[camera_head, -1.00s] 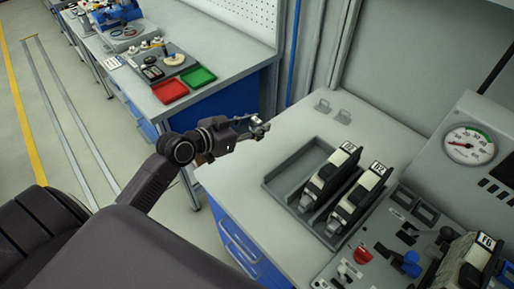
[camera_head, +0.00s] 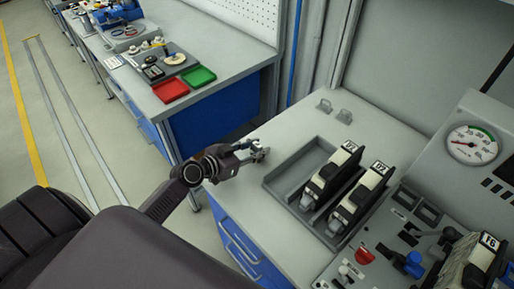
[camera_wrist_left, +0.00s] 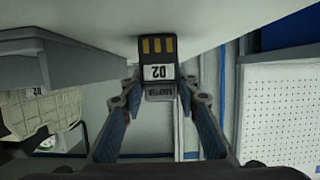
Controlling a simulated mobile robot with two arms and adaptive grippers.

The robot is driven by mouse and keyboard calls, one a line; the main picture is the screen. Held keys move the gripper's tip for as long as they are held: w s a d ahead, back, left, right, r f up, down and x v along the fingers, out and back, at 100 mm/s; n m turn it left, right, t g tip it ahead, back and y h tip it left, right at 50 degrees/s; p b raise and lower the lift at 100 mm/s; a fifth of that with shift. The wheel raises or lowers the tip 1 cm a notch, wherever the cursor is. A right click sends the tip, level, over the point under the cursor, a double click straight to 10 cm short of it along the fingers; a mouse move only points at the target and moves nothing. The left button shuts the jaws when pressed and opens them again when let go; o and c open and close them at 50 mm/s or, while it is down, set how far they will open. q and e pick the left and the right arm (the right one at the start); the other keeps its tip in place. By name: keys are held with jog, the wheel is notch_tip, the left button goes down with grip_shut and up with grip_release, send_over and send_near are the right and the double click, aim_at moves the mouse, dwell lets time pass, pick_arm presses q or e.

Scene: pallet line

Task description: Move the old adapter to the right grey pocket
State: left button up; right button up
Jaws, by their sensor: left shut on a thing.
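My left gripper (camera_head: 258,152) is shut on a small adapter over the left part of the bench, just left of the grey tray. In the left wrist view the adapter (camera_wrist_left: 157,60) is black with gold contacts and a white label that seems to read D2. Its silver lower part sits between the fingertips (camera_wrist_left: 163,97). I cannot tell whether it touches the bench. Two small grey holders, which may be the grey pockets, stand at the back of the bench: a left one (camera_head: 324,106) and a right one (camera_head: 344,117). Both look empty. My right gripper is not in view.
The grey tray (camera_head: 277,183) holds two black-and-cream units (camera_head: 332,172). A control panel with a red button (camera_head: 364,256) and a gauge (camera_head: 471,145) is at the right. Bare bench top lies between gripper and grey holders.

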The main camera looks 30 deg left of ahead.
pick_arm(q)
jog(key=shift+f, duration=0.1)
jog(key=o, duration=1.2)
